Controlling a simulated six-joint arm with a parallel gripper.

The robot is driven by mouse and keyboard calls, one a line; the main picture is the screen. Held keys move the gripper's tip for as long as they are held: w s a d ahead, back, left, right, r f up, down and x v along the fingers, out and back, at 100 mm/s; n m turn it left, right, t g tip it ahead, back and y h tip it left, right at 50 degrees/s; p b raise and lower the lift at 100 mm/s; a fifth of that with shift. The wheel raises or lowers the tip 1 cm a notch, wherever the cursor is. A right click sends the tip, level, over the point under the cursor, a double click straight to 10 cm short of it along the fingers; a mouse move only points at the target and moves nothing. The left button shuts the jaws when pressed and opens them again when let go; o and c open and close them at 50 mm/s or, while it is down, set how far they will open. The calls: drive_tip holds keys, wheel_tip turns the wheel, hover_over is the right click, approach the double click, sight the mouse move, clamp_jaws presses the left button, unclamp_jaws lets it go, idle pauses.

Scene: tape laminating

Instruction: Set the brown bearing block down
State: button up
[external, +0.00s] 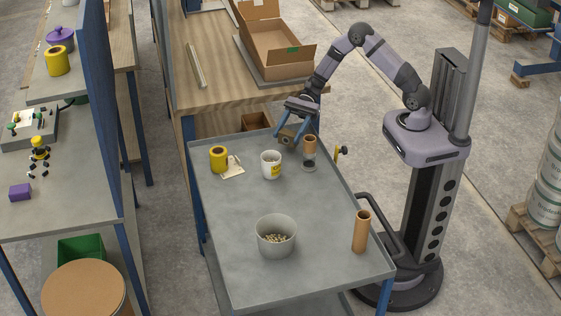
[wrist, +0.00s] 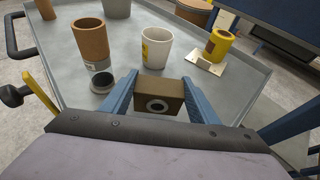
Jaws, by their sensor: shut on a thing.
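The brown bearing block (wrist: 172,90), with a pale ring around a dark hole in its face, sits between my gripper's (wrist: 160,97) two blue fingers in the wrist view. My gripper is shut on it. In the external view my gripper (external: 288,136) is at the far edge of the grey cart top (external: 325,215), and the block (external: 289,131) shows only partly between the fingers. The gap between the block and the cart top cannot be judged well.
Close by stand a brown cylinder (external: 309,143) with a grey lower part, a white mug (external: 271,165) and a yellow roll (external: 219,157) beside a cream piece (external: 233,169). A grey pot (external: 275,226) and brown tube (external: 361,233) stand nearer. The cart's middle is clear.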

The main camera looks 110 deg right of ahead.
sight(289, 139)
drive_tip(key=shift+f, duration=1.3)
drive_tip(key=shift+f, duration=0.15)
drive_tip(key=o, duration=1.7)
drive_tip(key=shift+o, duration=0.2)
drive_tip(key=shift+b+v, duration=0.4)
drive_tip(key=shift+v, duration=3.45)
